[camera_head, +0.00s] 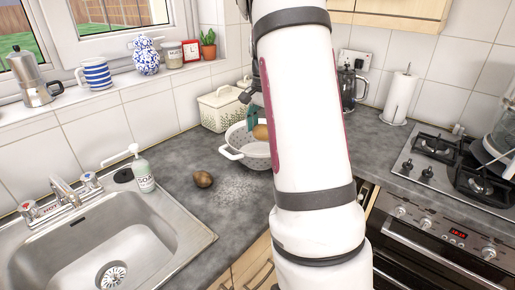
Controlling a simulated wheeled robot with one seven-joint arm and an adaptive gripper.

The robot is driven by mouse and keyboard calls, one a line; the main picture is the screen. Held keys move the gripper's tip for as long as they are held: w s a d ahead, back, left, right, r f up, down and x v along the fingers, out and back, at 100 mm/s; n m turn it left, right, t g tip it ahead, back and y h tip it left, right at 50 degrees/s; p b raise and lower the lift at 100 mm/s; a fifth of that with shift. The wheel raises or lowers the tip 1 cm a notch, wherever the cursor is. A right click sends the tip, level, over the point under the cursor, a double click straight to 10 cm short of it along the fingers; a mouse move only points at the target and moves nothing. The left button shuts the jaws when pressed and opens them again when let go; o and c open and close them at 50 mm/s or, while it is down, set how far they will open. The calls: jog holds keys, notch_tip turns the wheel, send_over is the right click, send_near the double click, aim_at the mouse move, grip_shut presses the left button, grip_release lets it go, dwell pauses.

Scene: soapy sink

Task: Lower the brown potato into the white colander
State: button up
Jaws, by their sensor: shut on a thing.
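The white colander (232,153) stands on the grey counter, left of my arm, which hides its right part. My gripper (257,124) is above the colander, partly hidden behind my arm. It is shut on a brown potato (261,132), which shows at the colander's opening; I cannot tell whether it touches the colander. A second brown potato (203,179) lies on the counter, left of and nearer than the colander.
A cream lidded bin (219,111) stands behind the colander by the wall. The sink (100,240) and soap bottle (144,176) are to the left. The hob (445,165) is to the right. White specks lie on the counter before the colander.

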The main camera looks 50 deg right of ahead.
jog(key=w+d+r+b, duration=0.1)
jog(key=w+d+b, duration=0.3)
jog(key=w+d, duration=0.6)
jog(key=shift+w+d+b, duration=0.15)
jog(key=shift+d+b, duration=0.2)
jog(key=shift+d, duration=0.15)
jog(key=shift+f, duration=0.1)
dwell(0.3)
jog(key=shift+f+b, duration=1.75)
jog(key=shift+f, duration=3)
jog(key=shift+f+b, duration=0.35)
jog(key=shift+f, duration=0.6)
jog(key=o, duration=1.5)
jog(key=shift+c, duration=0.2)
jog(key=shift+r, duration=0.1)
